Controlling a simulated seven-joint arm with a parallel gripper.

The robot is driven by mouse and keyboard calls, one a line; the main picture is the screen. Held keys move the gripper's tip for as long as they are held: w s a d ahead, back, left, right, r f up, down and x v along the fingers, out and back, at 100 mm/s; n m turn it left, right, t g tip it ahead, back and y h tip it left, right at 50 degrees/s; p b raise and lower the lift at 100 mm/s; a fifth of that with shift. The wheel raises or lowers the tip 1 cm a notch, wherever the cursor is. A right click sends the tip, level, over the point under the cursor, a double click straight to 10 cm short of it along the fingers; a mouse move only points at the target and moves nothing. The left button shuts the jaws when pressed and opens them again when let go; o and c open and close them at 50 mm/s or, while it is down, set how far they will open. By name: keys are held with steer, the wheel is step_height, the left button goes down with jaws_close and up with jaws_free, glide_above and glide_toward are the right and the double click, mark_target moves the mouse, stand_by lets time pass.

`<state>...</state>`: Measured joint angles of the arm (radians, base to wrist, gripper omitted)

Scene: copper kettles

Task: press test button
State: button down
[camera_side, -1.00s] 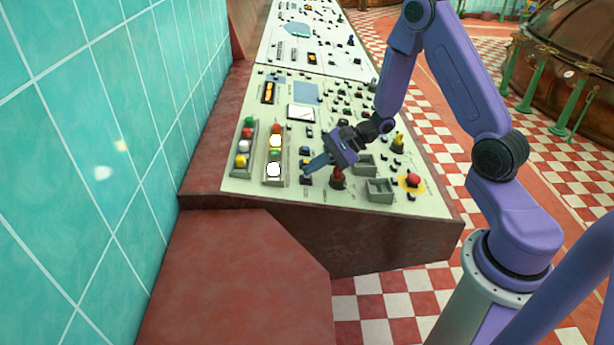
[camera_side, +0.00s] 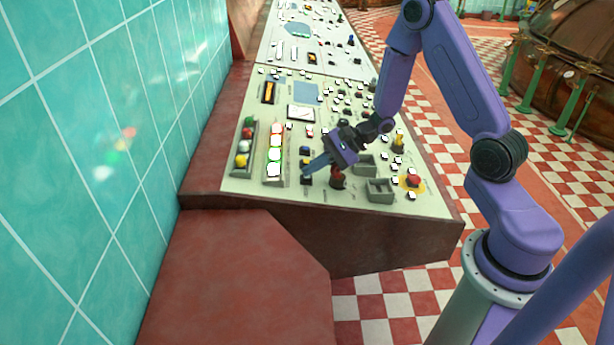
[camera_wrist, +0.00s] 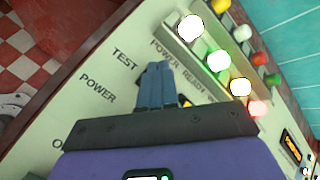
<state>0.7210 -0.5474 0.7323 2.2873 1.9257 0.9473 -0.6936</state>
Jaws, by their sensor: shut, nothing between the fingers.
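My gripper (camera_side: 309,170) is shut and empty, reaching down to the near part of the pale control panel (camera_side: 235,183). In the wrist view its blue fingertips (camera_wrist: 159,66) are together, right beside the printed TEST label (camera_wrist: 125,60). The test button itself is hidden by the fingertips, so I cannot see its top or the contact.
An unlit lamp column (camera_side: 243,147) stands farther left. A red knob (camera_side: 338,179), grey boxes (camera_side: 380,192) and a red button on a yellow disc (camera_side: 413,181) lie to the right. Many small panel keys glow white. A teal tiled wall (camera_side: 90,120) borders the left.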

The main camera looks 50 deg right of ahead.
steer(key=shift+d+r, duration=0.1)
steer(key=shift+r, duration=0.4)
steer(key=shift+s+d+r, duration=0.1)
steer(key=shift+d+r, duration=0.05)
steer(key=shift+r, duration=0.7)
steer(key=shift+s+d+r, duration=0.1)
steer(key=shift+s+r, duration=0.05)
steer(key=shift+r, duration=0.65)
steer(key=shift+s+d+r, duration=0.1)
steer(key=shift+d+r, duration=0.05)
steer(key=shift+r, duration=0.7)
steer(key=s+a+r+n+g, duration=0.2)
steer(key=s+a+n+g, duration=0.35)
steer(key=s, duration=0.25)
steer(key=s+a+r+n+g, duration=0.2)
steer(key=s+a+n+g, duration=0.2)
steer(key=s+a+n, duration=0.3)
steer(key=s+d+r+n+t+h, duration=0.1)
steer(key=s+d+n+h, duration=0.2)
steer(key=s+n, duration=0.4)
steer(key=s+d+r+n+t+h, duration=0.1)
steer(key=s+d+n+t+h, duration=0.1)
steer(key=s+n+h, duration=0.4)
steer(key=shift+s+d+r+n, duration=0.25)
steer(key=shift+s+d+n, duration=0.4)
steer(key=shift+n, duration=0.6)
